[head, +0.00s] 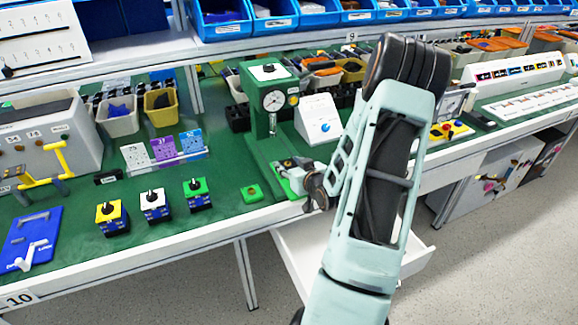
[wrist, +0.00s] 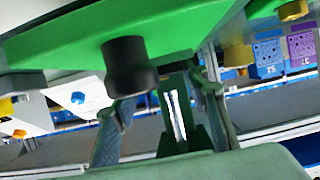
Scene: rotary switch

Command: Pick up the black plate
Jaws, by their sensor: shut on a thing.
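A small flat black plate (head: 108,178) lies on the green bench top at the left, in front of the upright cards, well left of my gripper. It is the only black plate I can pick out. My gripper (head: 291,170) is low at the bench's front edge, beside the base of the green press stand (head: 258,105). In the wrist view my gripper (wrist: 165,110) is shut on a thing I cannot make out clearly. A bright green piece (wrist: 200,25) with a black knob (wrist: 129,66) fills the top of that view, close to the fingers.
An open drawer (head: 300,268) juts out below.

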